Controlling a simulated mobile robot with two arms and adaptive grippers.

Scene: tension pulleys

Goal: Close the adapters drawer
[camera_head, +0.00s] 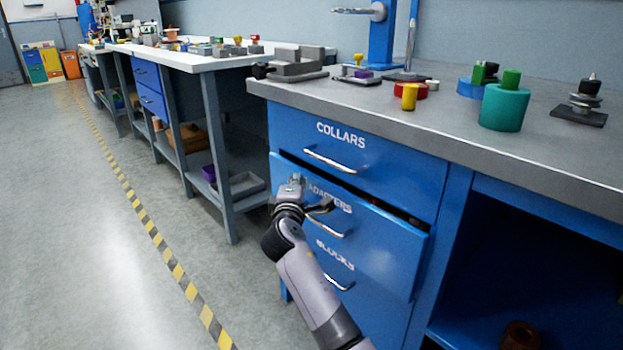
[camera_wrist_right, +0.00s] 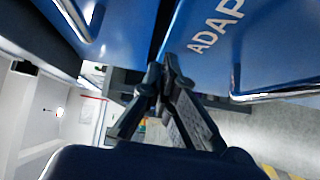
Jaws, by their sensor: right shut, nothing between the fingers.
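The adapters drawer (camera_head: 385,248) is the middle blue drawer under the grey workbench. It stands partly open, with its front out from the cabinet and a dark gap showing along its top right. Its metal handle (camera_head: 328,229) is partly behind my right gripper (camera_head: 296,183). That gripper is shut and empty, in front of the left part of the drawer front. In the right wrist view the closed fingertips (camera_wrist_right: 165,68) are beside the drawer front (camera_wrist_right: 262,58) with its letters "ADAP". I cannot tell whether they touch it. My left gripper is not in view.
The collars drawer (camera_head: 400,184) above looks closed. The blocks drawer handle (camera_head: 338,283) is below. Pulleys and blocks, including a teal cylinder (camera_head: 503,108), stand on the benchtop (camera_head: 450,137). Another bench (camera_head: 210,62) stands further left. The floor (camera_head: 90,250) at left is clear.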

